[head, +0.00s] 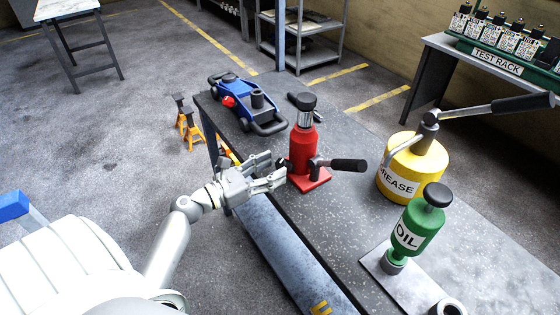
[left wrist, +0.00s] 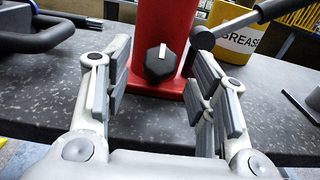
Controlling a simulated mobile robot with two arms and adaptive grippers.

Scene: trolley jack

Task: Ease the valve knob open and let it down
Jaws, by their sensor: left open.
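The red bottle jack (head: 301,148) stands on its base on the dark bench, its silver ram raised under a black cap. In the left wrist view, a black valve knob (left wrist: 159,66) with a white pointer mark sits low on the jack's red body (left wrist: 165,25). The pointer stands nearly upright, tilted slightly right. My left gripper (head: 276,170) is open in front of the jack. Its fingers stand on either side of the knob, with gaps showing, and the knob lies a little beyond them. I cannot make out the knob in the head view. My right gripper is not in view.
The jack's black handle (head: 347,165) sticks out to the right. A yellow grease pot (head: 428,160) and a green oil can (head: 420,222) stand further right. A blue trolley jack (head: 236,92) lies behind to the left. The bench's front edge runs below my gripper.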

